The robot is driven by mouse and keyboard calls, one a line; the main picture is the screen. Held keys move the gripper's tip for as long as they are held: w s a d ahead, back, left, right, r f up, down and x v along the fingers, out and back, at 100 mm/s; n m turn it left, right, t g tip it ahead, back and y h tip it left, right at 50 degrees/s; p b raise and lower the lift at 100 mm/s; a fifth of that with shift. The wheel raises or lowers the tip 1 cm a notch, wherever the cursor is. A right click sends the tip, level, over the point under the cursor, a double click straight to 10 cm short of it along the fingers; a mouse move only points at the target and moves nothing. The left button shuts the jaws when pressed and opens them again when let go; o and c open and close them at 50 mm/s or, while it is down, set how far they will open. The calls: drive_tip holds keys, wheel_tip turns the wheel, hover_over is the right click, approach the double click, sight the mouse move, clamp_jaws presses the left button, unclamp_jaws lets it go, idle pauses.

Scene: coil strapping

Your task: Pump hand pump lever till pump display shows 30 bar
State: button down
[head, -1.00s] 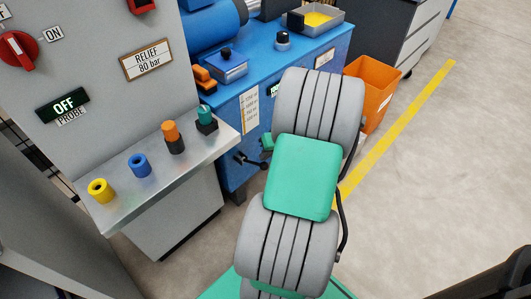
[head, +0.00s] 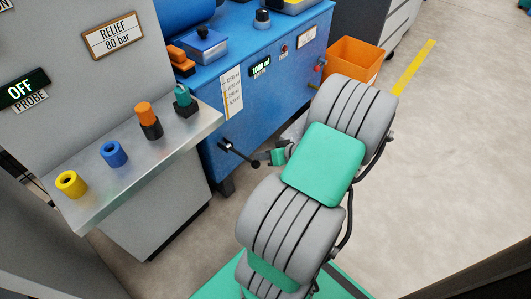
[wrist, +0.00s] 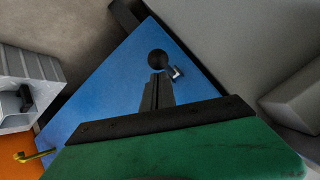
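No bar reading of a pump display shows. A black ball knob (head: 225,145) on a dark rod, possibly the pump lever, sticks out low at the cabinet's front left. In the wrist view a black ball knob (wrist: 157,60) appears just beyond my fingertips, with a small metal bracket beside it. My gripper (head: 258,161) is close to the right of the knob. In the wrist view its dark fingers (wrist: 157,85) are together, with nothing clearly between them. Contact cannot be told.
A grey console (head: 70,85) with an OFF probe display stands at left; its metal shelf (head: 130,175) carries several coloured fittings and juts near my arm. An orange bin (head: 353,60) stands behind my arm. The floor at right is clear.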

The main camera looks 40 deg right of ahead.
drive_tip(key=shift+s+a+f, duration=0.2)
drive_tip(key=shift+a+f, duration=0.05)
drive_tip(key=shift+f, duration=0.45)
drive_tip(key=shift+a+f, duration=0.1)
drive_tip(key=shift+f, duration=0.05)
drive_tip(key=s+d+r+p, duration=0.4)
drive_tip(key=s+r+p, duration=0.1)
drive_tip(key=r, duration=0.4)
drive_tip(key=shift+v, duration=0.85)
drive_tip(key=shift+s+f, duration=0.15)
